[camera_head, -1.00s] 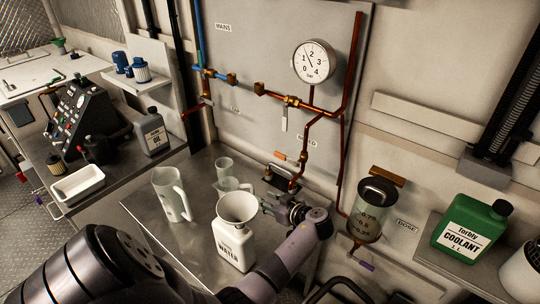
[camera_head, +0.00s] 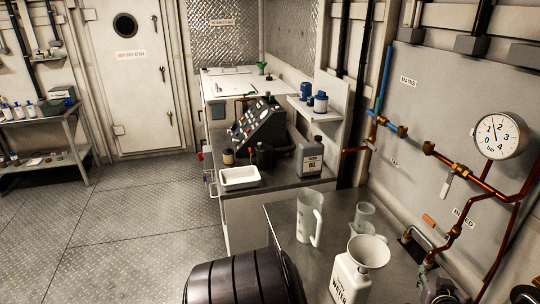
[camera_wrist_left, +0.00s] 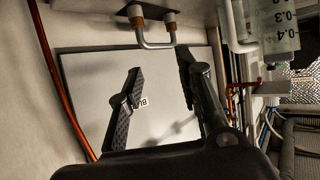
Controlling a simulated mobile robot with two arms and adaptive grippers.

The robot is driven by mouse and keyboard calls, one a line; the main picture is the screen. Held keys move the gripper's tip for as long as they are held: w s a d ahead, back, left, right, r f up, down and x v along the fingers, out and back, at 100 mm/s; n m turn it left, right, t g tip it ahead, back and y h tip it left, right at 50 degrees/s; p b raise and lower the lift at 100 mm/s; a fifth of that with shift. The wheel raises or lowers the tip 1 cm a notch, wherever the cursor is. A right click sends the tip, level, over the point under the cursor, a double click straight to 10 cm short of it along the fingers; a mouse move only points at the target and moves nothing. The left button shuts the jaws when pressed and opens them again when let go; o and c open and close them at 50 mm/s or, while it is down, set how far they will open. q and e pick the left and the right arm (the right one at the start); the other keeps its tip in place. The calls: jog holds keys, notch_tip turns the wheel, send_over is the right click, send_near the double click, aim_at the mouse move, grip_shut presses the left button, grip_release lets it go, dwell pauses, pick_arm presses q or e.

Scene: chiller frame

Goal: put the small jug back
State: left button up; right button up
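The small jug (camera_head: 364,217), pale and clear, stands upright on the grey worktop (camera_head: 283,222). A taller jug (camera_head: 309,217) with a handle stands to its left, and a white water container (camera_head: 351,281) with a funnel on top stands in front. My right gripper is not in view.
A grey oil can (camera_head: 310,160) and a white tray (camera_head: 239,178) sit on the bench to the left. The wall has copper pipes (camera_head: 478,184) and a gauge (camera_head: 499,135). In the left wrist view, a clear graduated vessel (camera_wrist_left: 276,28) is at upper right.

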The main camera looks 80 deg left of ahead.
pick_arm(q)
jog(key=w+d+m+t+h, duration=0.1)
jog(key=d+m+t+h, duration=0.5)
jog(key=d, duration=0.6)
jog(key=s+d+f+m+g+h, duration=0.1)
jog(key=s+d+f+m+g, duration=0.1)
jog(key=f, duration=0.5)
jog(key=s+d+f+m+g+h, duration=0.1)
jog(key=s+d+f+m, duration=0.15)
jog(key=f, duration=0.45)
jog(key=s+d+f+m+g+h, duration=0.1)
jog(key=s+f+g, duration=0.1)
jog(key=s+f, duration=0.55)
jog(key=s+d+f+m+g+h, duration=0.1)
jog(key=s+f, duration=0.4)
jog(key=f, duration=0.5)
jog(key=s+f+g, duration=0.2)
jog(key=s+f, duration=0.2)
jog(key=s, duration=0.6)
jog(key=s+f+m+g, duration=0.1)
jog(key=s+f, duration=0.4)
jog(key=s, duration=0.6)
jog(key=s+f+g, duration=0.3)
jog(key=s+f, duration=0.2)
jog(key=s, duration=0.6)
jog(key=shift+s+d+h, duration=0.15)
jog(key=shift+h, duration=0.25)
jog(key=shift+f+m, duration=0.2)
jog(key=shift+m, duration=0.05)
